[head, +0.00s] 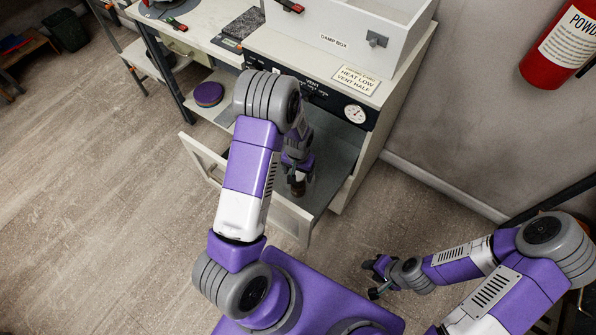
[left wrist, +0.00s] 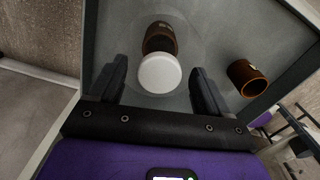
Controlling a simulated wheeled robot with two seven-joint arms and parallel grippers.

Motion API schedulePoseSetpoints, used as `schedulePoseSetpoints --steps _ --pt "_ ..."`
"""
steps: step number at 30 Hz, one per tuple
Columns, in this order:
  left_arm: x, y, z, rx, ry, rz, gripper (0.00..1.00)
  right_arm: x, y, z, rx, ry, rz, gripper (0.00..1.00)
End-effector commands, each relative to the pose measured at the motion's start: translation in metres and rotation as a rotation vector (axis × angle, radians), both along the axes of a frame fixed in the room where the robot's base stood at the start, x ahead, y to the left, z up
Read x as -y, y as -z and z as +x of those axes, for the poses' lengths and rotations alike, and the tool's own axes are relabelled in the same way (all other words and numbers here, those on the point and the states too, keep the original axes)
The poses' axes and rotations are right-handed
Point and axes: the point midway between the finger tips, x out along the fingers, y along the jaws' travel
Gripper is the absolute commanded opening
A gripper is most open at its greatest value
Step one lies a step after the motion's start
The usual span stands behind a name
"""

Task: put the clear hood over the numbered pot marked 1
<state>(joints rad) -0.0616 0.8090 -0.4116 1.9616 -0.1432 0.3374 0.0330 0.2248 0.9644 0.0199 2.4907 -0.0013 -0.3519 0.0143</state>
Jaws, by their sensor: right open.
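In the left wrist view a white round knob (left wrist: 160,73) sits between the fingers of my left gripper (left wrist: 161,80), with a gap on each side. A faint clear circular outline around it looks like the clear hood. A brown pot (left wrist: 160,37) shows just behind the knob, within that outline; I cannot tell its exact relation to the hood. A second brown pot (left wrist: 247,78) stands apart to the right. No number is readable on either. In the head view my left gripper (head: 297,178) is low inside the open compartment. My right gripper (head: 372,278) is open and empty, above the floor.
The grey cabinet has an open front panel (head: 290,220) and a grey inner floor (head: 335,150). The damp box (head: 340,35) stands on top. A purple round stack (head: 208,94) is on a shelf to the left. A red extinguisher (head: 560,50) hangs on the right wall.

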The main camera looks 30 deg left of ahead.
Motion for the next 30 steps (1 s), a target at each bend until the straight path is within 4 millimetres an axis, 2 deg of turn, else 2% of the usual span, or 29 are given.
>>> schedulePoseSetpoints --steps 10,21,25,30 --pt "0.0 -0.004 0.0 0.001 0.0 0.0 0.81 0.0 -0.001 0.0 0.0 0.0 0.0 0.43" --pt "0.0 -0.062 0.001 0.002 0.0 0.0 0.81 0.0 -0.019 0.0 0.0 0.0 0.0 0.43" --pt "0.0 -0.074 0.0 0.001 0.0 0.0 0.81 0.0 -0.022 0.0 0.0 0.0 0.0 0.43" --pt "0.0 -0.076 0.0 -0.001 0.0 0.0 0.81 0.0 -0.022 0.0 0.0 0.0 0.0 0.43"
